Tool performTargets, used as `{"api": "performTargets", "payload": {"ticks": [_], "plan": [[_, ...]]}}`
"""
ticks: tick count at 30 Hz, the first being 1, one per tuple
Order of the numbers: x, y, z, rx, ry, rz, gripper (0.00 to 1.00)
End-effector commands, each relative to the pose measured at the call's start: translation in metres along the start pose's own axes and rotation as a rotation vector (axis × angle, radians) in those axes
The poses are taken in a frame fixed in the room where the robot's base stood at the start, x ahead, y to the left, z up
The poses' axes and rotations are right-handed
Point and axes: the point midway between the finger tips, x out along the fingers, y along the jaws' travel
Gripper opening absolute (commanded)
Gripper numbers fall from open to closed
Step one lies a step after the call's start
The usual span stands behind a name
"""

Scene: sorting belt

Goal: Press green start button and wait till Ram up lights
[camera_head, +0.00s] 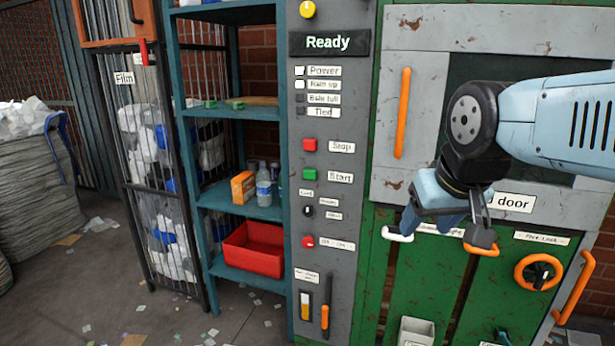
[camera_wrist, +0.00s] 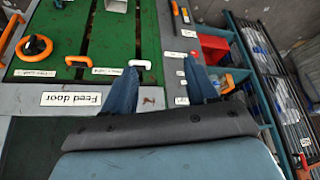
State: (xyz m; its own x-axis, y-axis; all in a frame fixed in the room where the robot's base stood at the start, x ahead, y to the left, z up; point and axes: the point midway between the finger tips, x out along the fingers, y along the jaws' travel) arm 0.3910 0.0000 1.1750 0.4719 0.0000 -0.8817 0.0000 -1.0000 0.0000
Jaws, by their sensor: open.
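The green start button (camera_head: 309,174) sits on the grey control panel, left of its "Start" label and below the red stop button (camera_head: 309,145). The Ram up lamp (camera_head: 299,85) looks white, like the Power lamp (camera_head: 299,71) above it. The Bale full lamp (camera_head: 300,98) and Tied lamp (camera_head: 300,111) look dark. The display (camera_head: 329,43) reads "Ready". My gripper (camera_head: 445,232) is open and empty, right of the panel and lower than the start button, in front of the feed door's lower edge. Its two blue fingers also show apart in the wrist view (camera_wrist: 160,72).
An orange vertical handle (camera_head: 403,113) stands out between the panel and my arm. White (camera_head: 397,236) and orange (camera_head: 481,250) handles lie close to my fingers. A teal shelf (camera_head: 232,112) with a red bin (camera_head: 253,250) stands left of the panel. The space before the panel is clear.

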Motion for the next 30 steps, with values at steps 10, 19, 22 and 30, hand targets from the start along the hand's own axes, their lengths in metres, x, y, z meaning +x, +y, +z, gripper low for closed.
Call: {"api": "performTargets", "payload": {"ticks": [10,19,22,30], "plan": [[0.0000,0.0000,0.0000,0.000,0.000,0.000,0.24],[0.0000,0.0000,0.0000,0.000,0.000,0.000,0.00],[0.0000,0.0000,0.0000,0.000,0.000,0.000,0.00],[0.0000,0.0000,0.0000,0.000,0.000,0.000,0.00]]}}
